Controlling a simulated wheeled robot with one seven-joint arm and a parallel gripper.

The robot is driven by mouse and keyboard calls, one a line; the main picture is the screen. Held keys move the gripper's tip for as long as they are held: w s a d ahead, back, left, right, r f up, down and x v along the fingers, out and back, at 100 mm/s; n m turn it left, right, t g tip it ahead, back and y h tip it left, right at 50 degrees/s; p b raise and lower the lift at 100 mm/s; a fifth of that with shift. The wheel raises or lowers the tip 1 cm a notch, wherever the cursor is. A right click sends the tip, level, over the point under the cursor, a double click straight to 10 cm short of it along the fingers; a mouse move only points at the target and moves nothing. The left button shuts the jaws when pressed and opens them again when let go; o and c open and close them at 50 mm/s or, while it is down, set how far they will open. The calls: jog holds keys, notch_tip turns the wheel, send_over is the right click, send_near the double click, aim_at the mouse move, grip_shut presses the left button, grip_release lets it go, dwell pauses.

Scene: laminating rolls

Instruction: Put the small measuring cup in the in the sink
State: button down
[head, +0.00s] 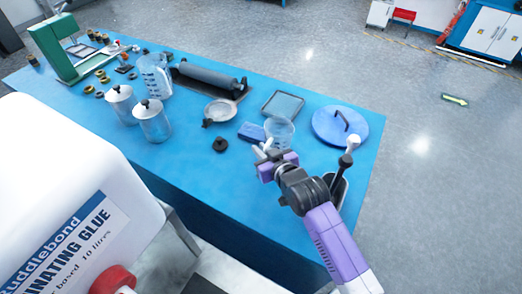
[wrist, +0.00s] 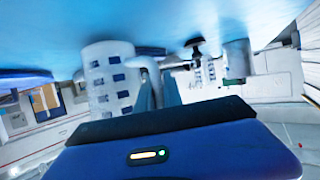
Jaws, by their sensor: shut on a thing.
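The small measuring cup (head: 279,131) is clear and stands out near the right part of the blue table. My gripper (head: 264,150) is at its near left side, shut on it. In the wrist view the cup (wrist: 108,78) is whitish with blue marks, just left of my gripper's fingers (wrist: 156,88), which appear to grip its handle side. Whether the cup touches the table is hard to tell. A larger clear measuring jug (head: 154,76) stands at the far left. I cannot make out a sink in either view.
On the blue table (head: 185,165) are a blue round lid (head: 340,125), a grey tray (head: 283,104), a blue block (head: 251,132), a strainer-like dish (head: 220,111), a roller (head: 208,78) and two metal canisters (head: 152,121). A large white glue container (head: 70,190) blocks the near left.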

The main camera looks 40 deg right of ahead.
jog(key=shift+f, duration=0.3)
jog(key=shift+f, duration=0.15)
jog(key=c, duration=1.5)
grip_release()
